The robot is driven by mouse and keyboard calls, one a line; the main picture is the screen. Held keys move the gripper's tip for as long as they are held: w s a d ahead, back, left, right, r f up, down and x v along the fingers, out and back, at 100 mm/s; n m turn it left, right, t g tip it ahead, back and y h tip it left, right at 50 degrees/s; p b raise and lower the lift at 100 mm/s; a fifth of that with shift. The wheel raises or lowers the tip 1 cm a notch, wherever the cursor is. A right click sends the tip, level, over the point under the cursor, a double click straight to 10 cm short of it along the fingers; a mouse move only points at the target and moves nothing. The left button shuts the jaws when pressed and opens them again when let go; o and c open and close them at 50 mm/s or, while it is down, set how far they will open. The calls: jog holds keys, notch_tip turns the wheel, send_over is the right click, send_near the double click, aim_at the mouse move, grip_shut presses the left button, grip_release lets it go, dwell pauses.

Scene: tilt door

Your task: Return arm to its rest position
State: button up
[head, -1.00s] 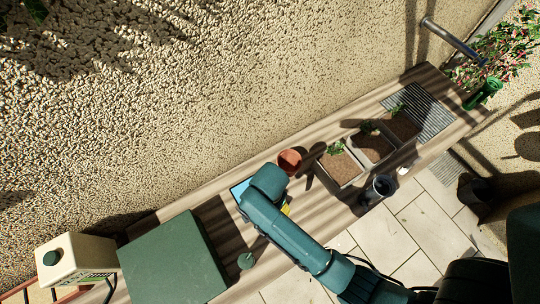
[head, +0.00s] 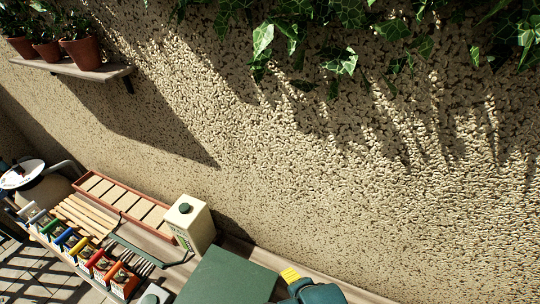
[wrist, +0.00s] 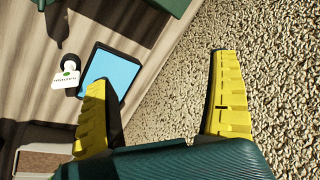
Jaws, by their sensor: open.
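My gripper (wrist: 160,70) fills the lower part of the wrist view. Its two yellow ridged fingers stand wide apart with nothing between them. The left finger overlaps a blue-faced flat panel with a dark frame (wrist: 116,68) lying on the wooden bench. The right finger is seen against the rough pebbled wall. In the head view, a yellow finger part of my gripper (head: 290,275) and a bit of my teal arm show at the bottom edge, just right of a green box (head: 228,277). The rest of my arm is out of frame.
A cream container with a green cap (head: 193,222) stands left of the green box. Beyond it are a terracotta tray (head: 121,209) and several colourful seed packets. A wall shelf (head: 75,66) holds potted plants.

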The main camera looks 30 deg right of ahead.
jog(key=w+a+r+n+t, duration=0.3)
jog(key=w+r, duration=0.1)
jog(key=r, duration=0.4)
jog(key=w+a+r+n+t, duration=0.2)
jog(key=w+a+r+t, duration=0.15)
jog(key=r, duration=0.55)
jog(key=w+a+r+n+t, duration=0.3)
jog(key=w+r, duration=0.2)
jog(key=r, duration=0.3)
jog(key=s+a+r+n+t, duration=0.1)
jog(key=s+r+n+t, duration=0.1)
jog(key=r, duration=0.5)
jog(key=s+a+r+n+t, duration=0.1)
jog(key=s+r+n+t, duration=0.1)
jog(key=r+n, duration=0.3)
jog(key=s+a+r+n+t+y, duration=0.1)
jog(key=r+n+t, duration=0.3)
jog(key=r, duration=0.5)
jog(key=shift+s+t, duration=0.35)
jog(key=shift+s, duration=0.4)
